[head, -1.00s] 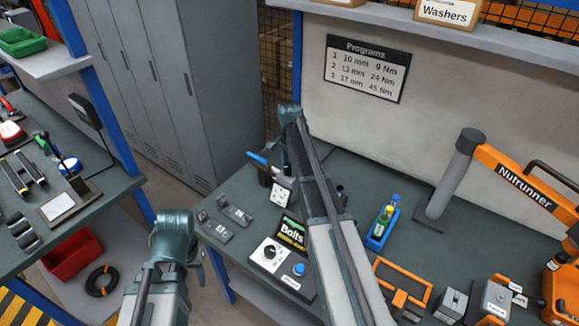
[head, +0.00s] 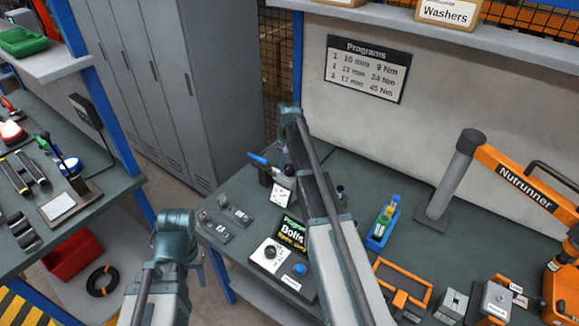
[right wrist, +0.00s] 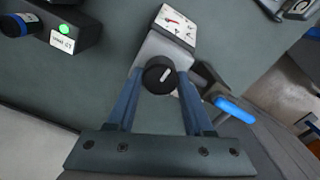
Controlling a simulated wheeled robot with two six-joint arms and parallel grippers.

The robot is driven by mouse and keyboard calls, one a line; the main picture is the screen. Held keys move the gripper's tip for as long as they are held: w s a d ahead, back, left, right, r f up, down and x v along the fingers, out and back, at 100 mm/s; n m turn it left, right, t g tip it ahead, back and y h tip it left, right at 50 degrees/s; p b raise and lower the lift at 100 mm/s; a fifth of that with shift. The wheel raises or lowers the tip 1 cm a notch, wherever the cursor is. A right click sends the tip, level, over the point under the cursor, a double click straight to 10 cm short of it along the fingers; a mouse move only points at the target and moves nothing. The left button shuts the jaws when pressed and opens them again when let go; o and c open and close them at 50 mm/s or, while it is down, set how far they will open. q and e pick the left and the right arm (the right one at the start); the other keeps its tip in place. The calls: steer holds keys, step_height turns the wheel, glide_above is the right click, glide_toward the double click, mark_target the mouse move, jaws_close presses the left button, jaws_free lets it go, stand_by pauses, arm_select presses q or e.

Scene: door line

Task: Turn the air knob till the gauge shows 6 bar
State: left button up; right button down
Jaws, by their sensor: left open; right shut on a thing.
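The air knob (right wrist: 158,79), black and round with a white mark, sits on a pale grey block in the right wrist view. My right gripper (right wrist: 159,74) is shut on it, one finger on each side. The gauge (right wrist: 176,24) has a white face and a red needle; its numbers are too small to read.
A blue-handled lever (head: 258,159) is close beside the gauge. In front stand a control box (head: 269,254) with a black dial and blue button, and a Bolts display (head: 293,232). A blue tray (head: 381,236) with bottles is to the right.

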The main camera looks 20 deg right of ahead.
mark_target(289, 166)
stand_by(0.4)
steer(key=shift+c, duration=1.4)
jaws_free()
steer(key=shift+r, duration=0.1)
step_height(289, 166, up, 14)
steer(key=p, duration=1.4)
steer(key=shift+f, duration=0.25)
steer(key=s+a+f+n+b, duration=0.3)
steer(key=s+a, duration=0.6)
steer(key=s+a+f+n+b, duration=0.3)
steer(key=s+a+n, duration=0.1)
steer(key=s+a, duration=0.5)
steer(key=s+a+f+n+h+b, duration=0.1)
steer(key=s+a+f+n+b, duration=0.2)
steer(key=s+a, duration=0.7)
steer(key=shift+s+f+n+b, duration=0.15)
steer(key=shift+s+n+b, duration=0.2)
steer(key=shift+s, duration=0.1)
